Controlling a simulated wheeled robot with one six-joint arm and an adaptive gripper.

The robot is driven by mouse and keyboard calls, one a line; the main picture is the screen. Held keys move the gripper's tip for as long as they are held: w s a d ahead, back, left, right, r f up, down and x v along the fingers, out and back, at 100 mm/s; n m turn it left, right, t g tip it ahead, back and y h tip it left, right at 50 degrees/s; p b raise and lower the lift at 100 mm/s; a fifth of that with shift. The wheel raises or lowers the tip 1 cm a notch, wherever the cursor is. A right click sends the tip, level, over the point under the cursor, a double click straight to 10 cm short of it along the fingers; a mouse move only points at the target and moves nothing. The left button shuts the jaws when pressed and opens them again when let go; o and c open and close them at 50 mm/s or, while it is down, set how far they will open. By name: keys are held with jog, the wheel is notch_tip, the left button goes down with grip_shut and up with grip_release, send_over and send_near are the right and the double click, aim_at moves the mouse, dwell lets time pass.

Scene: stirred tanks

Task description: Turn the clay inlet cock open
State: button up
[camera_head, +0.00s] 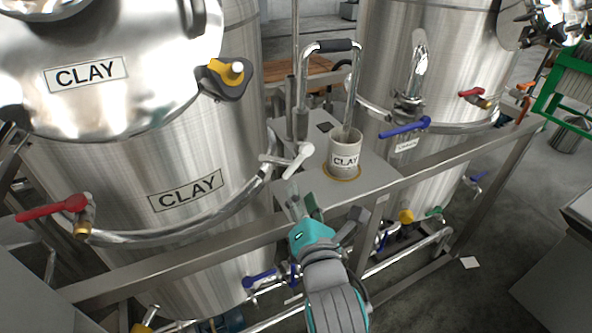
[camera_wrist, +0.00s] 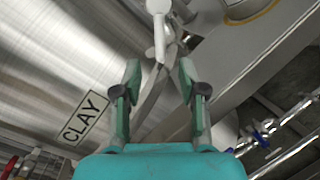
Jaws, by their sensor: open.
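A cock with a white lever (camera_head: 298,158) sits on the pipe at the right side of the left steel tank (camera_head: 225,125), which bears CLAY labels. No label on the cock itself can be read. My gripper (camera_head: 298,196) is just below and in front of this cock in the head view. In the wrist view the white lever (camera_wrist: 159,28) hangs at the top centre, just beyond and between the fingertips of my open gripper (camera_wrist: 160,72). The fingers are apart with nothing held. The lever appears clear of both fingers.
A steel rail (camera_head: 420,168) crosses in front. Blue (camera_head: 405,128) and red (camera_head: 53,208) levers are farther off.

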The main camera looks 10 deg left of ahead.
aim_at(294, 170)
jog(key=x, duration=0.8)
jog(key=shift+w, duration=0.4)
grip_shut()
jog(key=shift+a, duration=0.1)
